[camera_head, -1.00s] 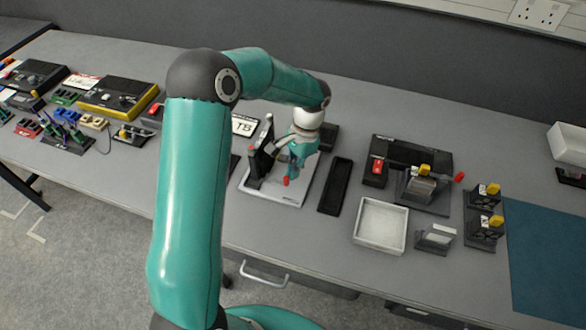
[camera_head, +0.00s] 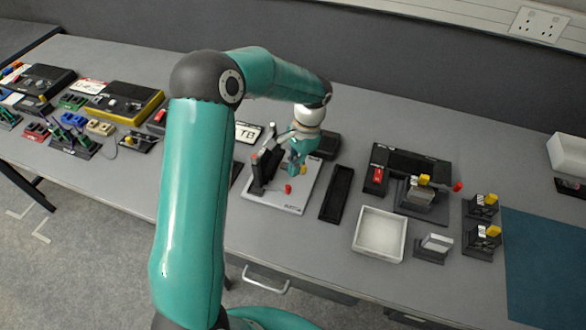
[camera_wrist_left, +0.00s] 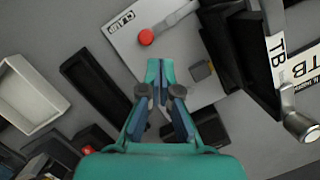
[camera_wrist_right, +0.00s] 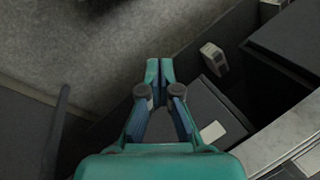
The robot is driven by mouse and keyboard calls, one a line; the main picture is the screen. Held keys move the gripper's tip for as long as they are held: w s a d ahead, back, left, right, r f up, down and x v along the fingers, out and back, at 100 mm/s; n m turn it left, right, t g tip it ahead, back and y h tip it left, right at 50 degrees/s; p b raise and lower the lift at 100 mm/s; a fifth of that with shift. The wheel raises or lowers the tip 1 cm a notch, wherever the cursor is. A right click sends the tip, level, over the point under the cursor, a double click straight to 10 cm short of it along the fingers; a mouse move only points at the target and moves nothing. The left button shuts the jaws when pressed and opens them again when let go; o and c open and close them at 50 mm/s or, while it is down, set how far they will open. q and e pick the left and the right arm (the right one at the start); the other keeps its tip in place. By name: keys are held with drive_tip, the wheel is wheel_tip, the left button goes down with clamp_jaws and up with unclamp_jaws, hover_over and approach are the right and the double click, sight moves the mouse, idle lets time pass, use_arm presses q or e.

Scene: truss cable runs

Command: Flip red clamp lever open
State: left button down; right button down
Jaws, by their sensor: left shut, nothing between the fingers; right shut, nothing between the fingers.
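The red clamp lever shows as a red round knob (camera_head: 288,189) on a grey metal arm above a white base plate (camera_head: 292,209). In the left wrist view the knob (camera_wrist_left: 146,37) is just beyond my left fingertips, with its bar running up and right; the plate (camera_wrist_left: 125,48) has "CLAMP" lettering. My left gripper (camera_head: 297,172) is shut and empty above the plate, close to the knob but apart from it in the wrist view. In that view its fingertips (camera_wrist_left: 160,65) are together. My right gripper (camera_wrist_right: 159,65) is shut and empty, away from the clamp.
A dark upright block (camera_head: 262,169) stands on the plate's left side, near a "TB" label (camera_head: 247,132). A black narrow tray (camera_head: 337,193) and a white tray (camera_head: 380,235) lie to the right. The right wrist view shows floor (camera_wrist_right: 60,45) and dark furniture surfaces.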

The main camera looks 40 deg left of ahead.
use_arm(q)
drive_tip(key=p+v, duration=0.4)
drive_tip(key=v, duration=0.2)
drive_tip(key=shift+r, duration=0.3)
drive_tip(key=shift+d, duration=0.1)
drive_tip(key=shift+s, duration=0.1)
